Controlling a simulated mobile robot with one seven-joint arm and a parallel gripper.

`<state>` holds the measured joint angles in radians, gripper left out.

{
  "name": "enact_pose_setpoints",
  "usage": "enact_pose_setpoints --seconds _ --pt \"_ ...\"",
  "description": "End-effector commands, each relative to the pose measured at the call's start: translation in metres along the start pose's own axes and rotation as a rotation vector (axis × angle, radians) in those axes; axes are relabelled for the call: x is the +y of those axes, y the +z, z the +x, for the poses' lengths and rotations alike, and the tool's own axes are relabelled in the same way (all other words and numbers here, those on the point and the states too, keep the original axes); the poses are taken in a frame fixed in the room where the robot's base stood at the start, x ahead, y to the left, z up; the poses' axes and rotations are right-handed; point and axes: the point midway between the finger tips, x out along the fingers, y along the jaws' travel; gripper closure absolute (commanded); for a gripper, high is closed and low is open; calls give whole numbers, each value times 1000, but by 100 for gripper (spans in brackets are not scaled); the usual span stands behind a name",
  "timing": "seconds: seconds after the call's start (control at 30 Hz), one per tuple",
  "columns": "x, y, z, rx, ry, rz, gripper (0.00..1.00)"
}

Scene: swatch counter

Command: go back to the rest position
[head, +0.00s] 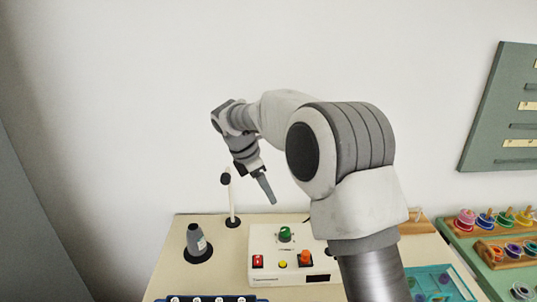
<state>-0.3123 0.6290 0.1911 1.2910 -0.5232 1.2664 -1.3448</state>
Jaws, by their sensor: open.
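My gripper (266,186) is in the air above the counter, pointing down and a little to the right. It is open and appears empty, though one finger hides most of the other. My arm reaches up from the lower right and bends over to the left, with the gripper apart from everything on the counter (190,279).
Below stands a white control box (262,240) with a green knob, an orange knob and buttons. Coloured spools (487,219) and a green wall board (500,120) are at right.

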Motion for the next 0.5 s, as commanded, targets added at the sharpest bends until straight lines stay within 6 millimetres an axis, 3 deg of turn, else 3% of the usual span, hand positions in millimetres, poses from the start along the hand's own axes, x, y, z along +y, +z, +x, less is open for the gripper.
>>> enact_pose_setpoints --seconds 0.2,0.5 --pt "-40 32 -35 30 35 232 31" --pt "-109 64 -72 94 72 600 31"
